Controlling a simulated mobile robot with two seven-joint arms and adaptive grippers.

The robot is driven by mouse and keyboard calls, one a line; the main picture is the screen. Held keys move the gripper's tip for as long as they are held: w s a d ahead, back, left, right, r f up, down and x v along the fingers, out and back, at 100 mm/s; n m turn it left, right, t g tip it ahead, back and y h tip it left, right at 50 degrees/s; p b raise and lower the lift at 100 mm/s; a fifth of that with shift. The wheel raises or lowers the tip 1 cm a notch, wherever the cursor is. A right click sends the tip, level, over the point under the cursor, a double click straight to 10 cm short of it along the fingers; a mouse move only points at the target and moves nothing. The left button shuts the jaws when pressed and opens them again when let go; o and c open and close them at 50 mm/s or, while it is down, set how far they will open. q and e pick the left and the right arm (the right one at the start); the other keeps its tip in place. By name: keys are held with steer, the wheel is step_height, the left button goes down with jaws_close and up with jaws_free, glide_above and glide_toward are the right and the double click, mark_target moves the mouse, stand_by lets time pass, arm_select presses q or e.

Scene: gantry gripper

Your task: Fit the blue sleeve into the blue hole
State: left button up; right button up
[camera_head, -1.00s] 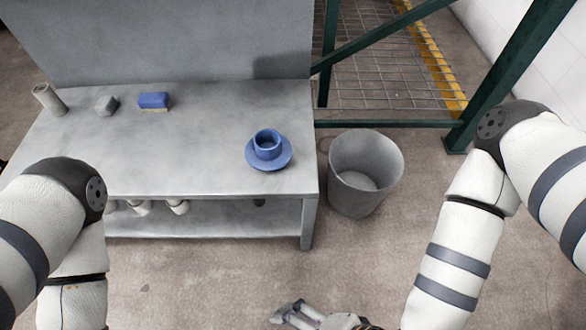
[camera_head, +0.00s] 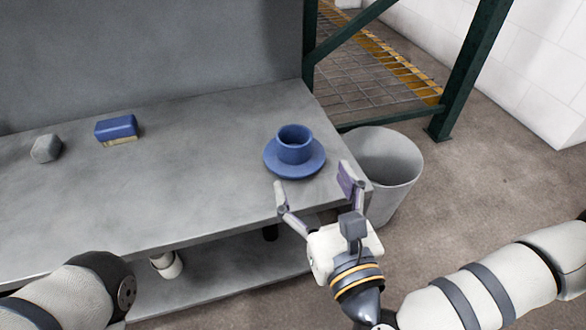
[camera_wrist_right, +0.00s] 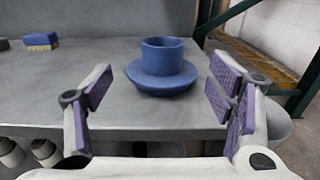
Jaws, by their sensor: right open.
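The blue sleeve (camera_head: 295,153), a short hollow cylinder with a wide round flange at its base, stands upright near the right front corner of the grey table. It also shows in the right wrist view (camera_wrist_right: 162,60), ahead of and between the fingers. My right gripper (camera_head: 314,183) is open and empty at the table's front edge, just short of the sleeve, with its fingers pointing toward it. The purple finger pads show in the wrist view (camera_wrist_right: 160,82), apart from the sleeve. I cannot make out a blue hole. My left gripper is out of view.
The grey table (camera_head: 205,170) is clear left of the sleeve. A blue and tan block (camera_head: 116,128) and a grey lump (camera_head: 46,148) lie farther left. A grey bin (camera_head: 395,165) stands beside the table's right end. A green metal frame (camera_head: 468,70) rises behind it.

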mark_target(299, 149)
steer(key=b+x, duration=0.1)
steer(key=x, duration=0.3)
steer(key=b+x, duration=0.1)
steer(key=x, duration=0.3)
steer(key=b+x, duration=0.1)
steer(key=x, duration=0.3)
steer(key=shift+w+d+f+b, duration=0.15)
steer(key=shift+w+f+b, duration=0.05)
steer(key=shift+f+b, duration=0.2)
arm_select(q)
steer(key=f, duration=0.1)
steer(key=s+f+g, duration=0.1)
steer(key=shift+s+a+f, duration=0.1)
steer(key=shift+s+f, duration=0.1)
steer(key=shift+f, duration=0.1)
arm_select(e)
steer(key=shift+r, duration=0.1)
steer(key=c, duration=1.4)
